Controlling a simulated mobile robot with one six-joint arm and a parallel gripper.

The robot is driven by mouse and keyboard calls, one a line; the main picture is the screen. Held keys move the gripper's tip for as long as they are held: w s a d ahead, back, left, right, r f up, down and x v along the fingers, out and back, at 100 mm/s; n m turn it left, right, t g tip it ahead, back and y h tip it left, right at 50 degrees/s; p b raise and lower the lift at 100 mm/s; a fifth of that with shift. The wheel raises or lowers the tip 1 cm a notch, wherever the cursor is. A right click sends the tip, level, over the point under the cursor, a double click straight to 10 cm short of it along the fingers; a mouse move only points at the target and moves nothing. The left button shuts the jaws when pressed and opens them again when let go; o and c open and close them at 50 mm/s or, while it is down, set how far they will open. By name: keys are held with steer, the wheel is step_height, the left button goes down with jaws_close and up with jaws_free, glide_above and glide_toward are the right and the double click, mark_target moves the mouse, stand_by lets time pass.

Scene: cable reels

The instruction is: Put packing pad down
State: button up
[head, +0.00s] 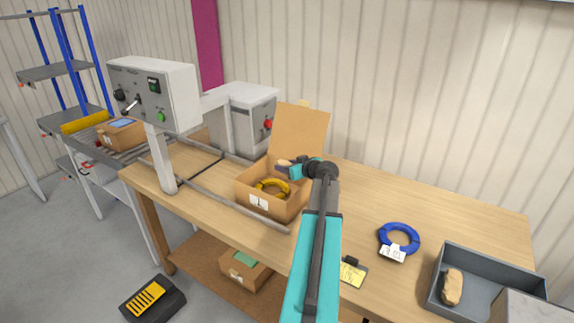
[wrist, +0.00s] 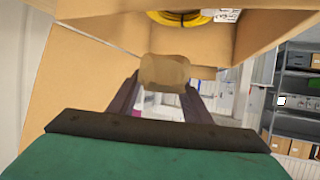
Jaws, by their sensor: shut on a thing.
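My gripper (wrist: 165,95) is shut on the packing pad (wrist: 166,72), a small tan-brown block between the fingertips in the wrist view. In the head view the pad (head: 284,163) shows as a small tan piece at the gripper, over the open cardboard box (head: 262,204). The box stands on the wooden bench with its lid flap raised at the back. A yellow cable coil (head: 272,188) lies inside the box. The coil also shows at the top of the wrist view (wrist: 185,18). I cannot tell whether the pad touches the coil or box.
A grey bin (head: 487,253) at the bench's right holds another tan pad (head: 452,287). A blue cable coil (head: 399,238) with a white tag lies left of it. A grey-white machine (head: 155,92) and rails stand left of the box. The bench right of my arm has free room.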

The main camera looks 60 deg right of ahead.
steer(key=shift+f+b, duration=0.65)
steer(key=shift+b, duration=0.55)
steer(key=o, duration=1)
steer(key=shift+o, duration=0.2)
steer(key=shift+r+p, duration=0.5)
steer(key=shift+p, duration=0.25)
steer(key=shift+r+p, duration=0.25)
steer(key=shift+p, duration=0.25)
steer(key=shift+s+a, duration=0.15)
steer(key=shift+s, duration=0.05)
steer(key=b+v, duration=0.4)
steer(key=v, duration=0.7)
steer(key=shift+s+r, duration=0.2)
